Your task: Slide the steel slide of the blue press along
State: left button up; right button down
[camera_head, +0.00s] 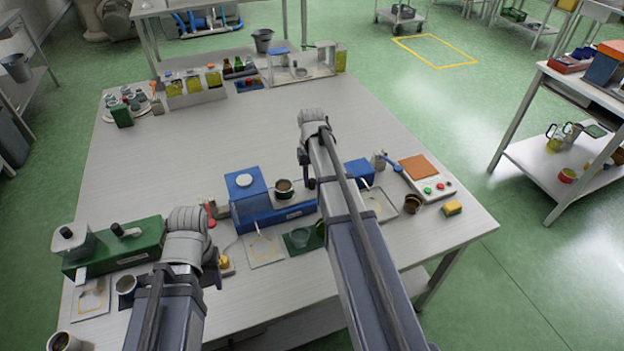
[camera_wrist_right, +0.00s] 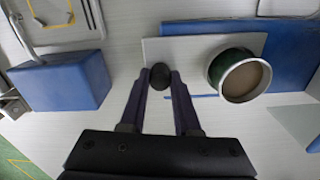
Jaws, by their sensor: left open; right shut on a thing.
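The blue press (camera_head: 246,195) stands near the front middle of the table, with a white round cap on its tall block. Its steel slide (camera_head: 291,188) reaches out to the right and carries a dark-rimmed cup. In the right wrist view the slide (camera_wrist_right: 188,50) is a pale plate with a black knob (camera_wrist_right: 160,75) at its edge. My right gripper (camera_wrist_right: 161,84) is shut on this knob, beside the cup (camera_wrist_right: 240,76). My left gripper (camera_head: 215,270) is open, left of the press and near a green machine; its fingertips are partly hidden by its wrist.
The green machine (camera_head: 140,247) stands at the left. A blue block (camera_wrist_right: 62,78) sits close to my right gripper. A control box with buttons (camera_head: 427,178), a brown cup (camera_head: 412,203) and a yellow sponge (camera_head: 452,208) are at the right. The table's middle is clear.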

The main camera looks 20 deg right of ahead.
aim_at(277, 197)
dwell(0.9)
pick_arm(q)
jog(key=shift+d, duration=0.1)
pick_arm(e)
jog(key=a, duration=1.1)
jog(key=shift+w+a, duration=0.2)
jog(key=shift+w, duration=0.1)
jog(key=c, duration=0.6)
grip_release()
jog(key=shift+a, duration=0.1)
